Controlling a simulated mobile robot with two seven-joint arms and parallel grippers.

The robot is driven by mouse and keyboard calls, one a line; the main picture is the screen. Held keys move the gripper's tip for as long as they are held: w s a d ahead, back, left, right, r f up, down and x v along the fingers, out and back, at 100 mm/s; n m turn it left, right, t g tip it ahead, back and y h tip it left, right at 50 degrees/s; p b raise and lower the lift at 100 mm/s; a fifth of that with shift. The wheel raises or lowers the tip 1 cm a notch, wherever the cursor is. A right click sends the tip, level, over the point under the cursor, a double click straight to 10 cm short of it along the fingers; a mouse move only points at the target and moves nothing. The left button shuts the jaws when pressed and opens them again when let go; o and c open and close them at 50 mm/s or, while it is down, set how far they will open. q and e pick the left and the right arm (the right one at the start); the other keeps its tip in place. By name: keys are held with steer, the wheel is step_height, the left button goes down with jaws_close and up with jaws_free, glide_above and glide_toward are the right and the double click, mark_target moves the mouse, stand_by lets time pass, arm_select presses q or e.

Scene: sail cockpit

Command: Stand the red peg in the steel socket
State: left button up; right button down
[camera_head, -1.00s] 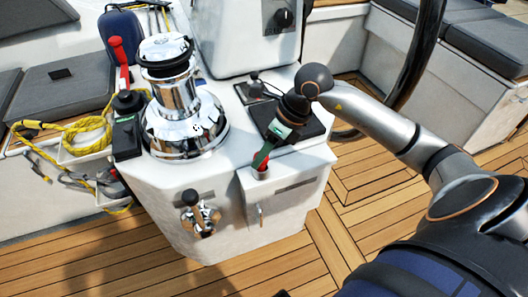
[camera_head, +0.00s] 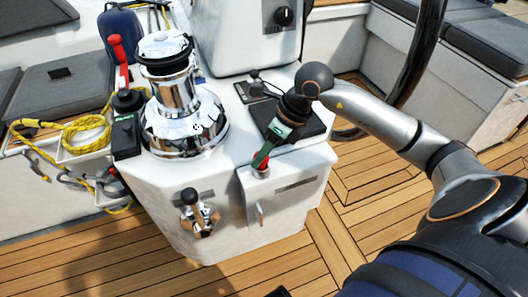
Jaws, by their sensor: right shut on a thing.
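My right gripper (camera_head: 264,155) points down and left over the front edge of the white console. It is shut on the red peg (camera_head: 263,165), of which only a short red part shows at the fingertips. The steel socket (camera_head: 261,174) is a small ring at the top front edge of the console, directly beneath the peg. The peg's lower end is at the socket's mouth; how deep it sits I cannot tell. The gripper hides the peg's upper part.
A chrome winch (camera_head: 183,115) stands on the console (camera_head: 225,228) left of my gripper. A red-handled lever (camera_head: 120,60) and yellow rope (camera_head: 70,135) are further left. A dark panel (camera_head: 300,120) lies behind my gripper, and a handle (camera_head: 200,213) sticks out in front.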

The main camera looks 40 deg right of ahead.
steer(key=shift+c, duration=1.6)
jaws_free()
steer(key=shift+o, duration=0.3)
steer(key=shift+o, duration=1.3)
steer(key=shift+r+p, duration=0.55)
steer(key=shift+r, duration=0.1)
steer(key=shift+r+p, duration=2.05)
steer(key=shift+r, duration=0.8)
